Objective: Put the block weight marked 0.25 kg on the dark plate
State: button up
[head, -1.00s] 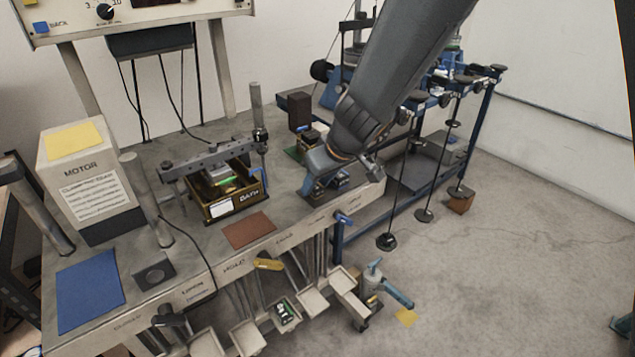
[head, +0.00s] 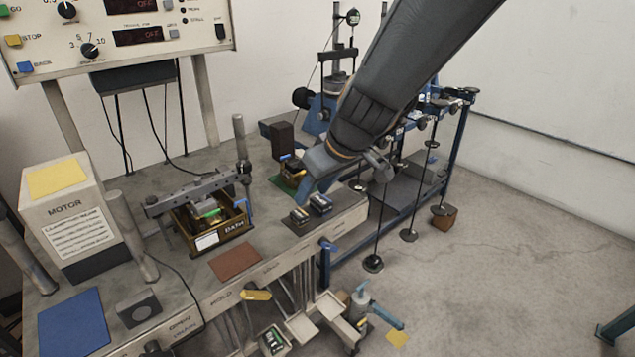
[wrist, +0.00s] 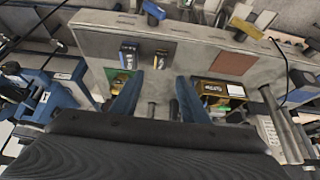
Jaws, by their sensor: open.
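The dark plate (head: 313,224) lies near the front edge of the bench. My gripper (wrist: 157,97) is open and empty, apart from both blocks. In the head view its blue fingers are above and behind the plate.
A green mat (head: 278,183) behind the plate bears a brass-coloured block (head: 293,170). A dark upright block (head: 283,140) stands further back. The bath box (head: 215,238) is left, with a bare red-brown mat (head: 235,262) in front. Weight rods hang beyond the bench's right edge.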

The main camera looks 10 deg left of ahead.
jog(key=s+d+f+m+h, duration=0.1)
jog(key=s+d+f+m, duration=0.1)
jog(key=d, duration=0.7)
jog(key=s+d+f+m+g+h, duration=0.1)
jog(key=s+d+m, duration=0.3)
jog(key=d, duration=0.6)
jog(key=s+d+f+m+g+h, duration=0.1)
jog(key=s+d+f+m+h, duration=0.1)
jog(key=s+d, duration=0.4)
jog(key=d+f+m, duration=0.1)
jog(key=d, duration=0.2)
jog(key=shift+s+d+m+h, duration=0.3)
jog(key=shift+s+m, duration=0.1)
